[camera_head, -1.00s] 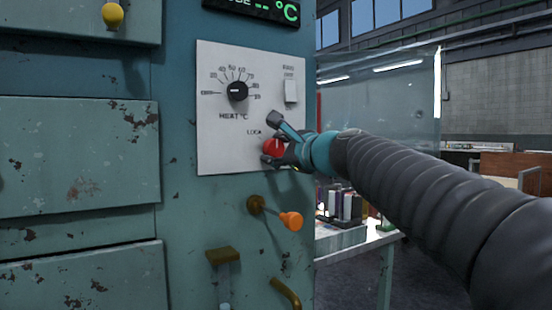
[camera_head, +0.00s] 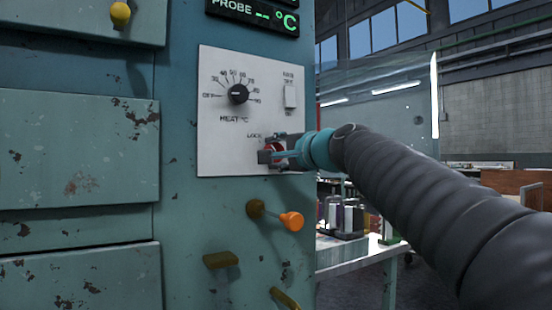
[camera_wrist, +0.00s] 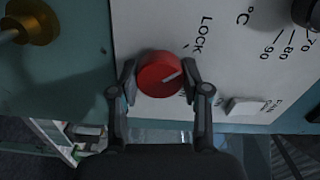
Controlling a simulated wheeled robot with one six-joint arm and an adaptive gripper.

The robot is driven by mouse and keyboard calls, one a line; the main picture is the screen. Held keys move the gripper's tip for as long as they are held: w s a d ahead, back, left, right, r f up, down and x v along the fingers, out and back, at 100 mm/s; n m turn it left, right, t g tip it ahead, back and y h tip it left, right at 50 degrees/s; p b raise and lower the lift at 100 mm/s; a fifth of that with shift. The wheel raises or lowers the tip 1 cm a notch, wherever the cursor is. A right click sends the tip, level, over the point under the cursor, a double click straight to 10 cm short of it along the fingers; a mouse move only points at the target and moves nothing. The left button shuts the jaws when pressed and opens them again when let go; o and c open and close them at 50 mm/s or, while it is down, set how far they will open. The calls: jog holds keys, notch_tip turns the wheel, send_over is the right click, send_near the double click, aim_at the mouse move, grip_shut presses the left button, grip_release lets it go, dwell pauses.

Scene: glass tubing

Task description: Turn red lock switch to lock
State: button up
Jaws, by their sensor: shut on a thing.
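The red lock switch (camera_wrist: 158,75) is a round red knob with a pale pointer line, on the white control panel (camera_head: 215,140). In the wrist view my gripper (camera_wrist: 160,80) has one finger on each side of the knob and is shut on it. The pale line points to the upper right of that view, while the word LOCK is printed above and to the right of the knob. In the head view the gripper (camera_head: 270,156) covers most of the red knob (camera_head: 277,147), just below the LOCK label.
A black heat dial (camera_head: 238,95) and a white rocker switch (camera_head: 290,96) share the panel. An orange-tipped lever (camera_head: 291,221) on a brass mount sticks out below. A brass handle (camera_head: 220,260) is lower still. A table with bottles (camera_head: 345,215) stands behind at right.

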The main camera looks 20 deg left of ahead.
jog(key=shift+n, duration=0.4)
jog(key=o, duration=1.1)
jog(key=shift+o, duration=0.2)
jog(key=v, duration=1.2)
jog(key=shift+w, duration=0.1)
